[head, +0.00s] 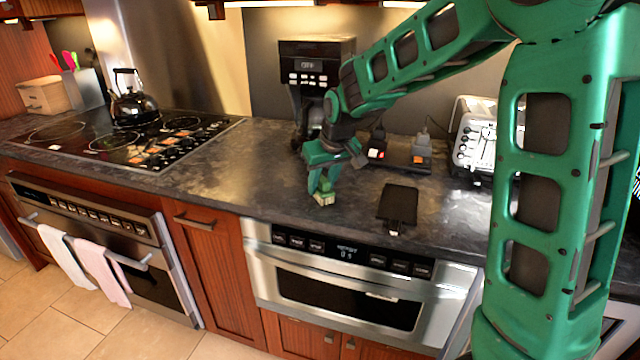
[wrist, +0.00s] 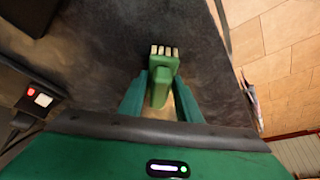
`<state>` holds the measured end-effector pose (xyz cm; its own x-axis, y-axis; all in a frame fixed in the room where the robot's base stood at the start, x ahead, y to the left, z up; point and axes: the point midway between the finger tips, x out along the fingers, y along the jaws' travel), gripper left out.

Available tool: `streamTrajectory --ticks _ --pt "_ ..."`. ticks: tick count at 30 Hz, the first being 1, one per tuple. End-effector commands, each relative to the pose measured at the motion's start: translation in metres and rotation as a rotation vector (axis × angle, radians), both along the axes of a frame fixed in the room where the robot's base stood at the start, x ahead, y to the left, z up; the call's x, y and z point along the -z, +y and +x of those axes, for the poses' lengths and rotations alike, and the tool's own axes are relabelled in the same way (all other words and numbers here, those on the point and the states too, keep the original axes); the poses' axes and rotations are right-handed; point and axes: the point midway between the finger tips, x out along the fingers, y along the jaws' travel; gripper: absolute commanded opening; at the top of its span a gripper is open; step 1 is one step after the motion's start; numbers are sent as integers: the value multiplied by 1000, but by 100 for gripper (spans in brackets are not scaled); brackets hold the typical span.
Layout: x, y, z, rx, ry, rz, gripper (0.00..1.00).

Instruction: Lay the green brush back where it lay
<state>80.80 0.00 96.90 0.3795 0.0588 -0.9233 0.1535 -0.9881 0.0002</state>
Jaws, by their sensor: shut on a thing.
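The green brush (wrist: 161,70) has a green handle and a head with pale bristles. In the wrist view its handle lies between the two fingers of my gripper (wrist: 160,105), which is shut on it. In the head view my gripper (head: 323,178) points down at the dark countertop (head: 240,165), near its front edge above the microwave drawer. The brush also shows in the head view (head: 324,198), with its pale end low, at or just above the counter. I cannot tell whether it touches the surface.
A black flat object (head: 398,205) lies just right of the brush. Behind are a dark tray (head: 397,160) with small items, a coffee maker (head: 310,65) and a toaster (head: 474,135). The cooktop (head: 130,138) with a kettle (head: 135,105) is at left. Counter left of the brush is clear.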

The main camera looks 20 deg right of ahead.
Motion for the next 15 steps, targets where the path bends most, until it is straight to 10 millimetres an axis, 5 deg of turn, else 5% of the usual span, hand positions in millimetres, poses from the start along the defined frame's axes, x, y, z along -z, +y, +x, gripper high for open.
streamTrajectory --ticks 1,3,15 --pt "0 0 0 0 0 0 36" --pt "0 0 0 0 0 0 52" --pt "-6 0 -2 0 0 0 53"
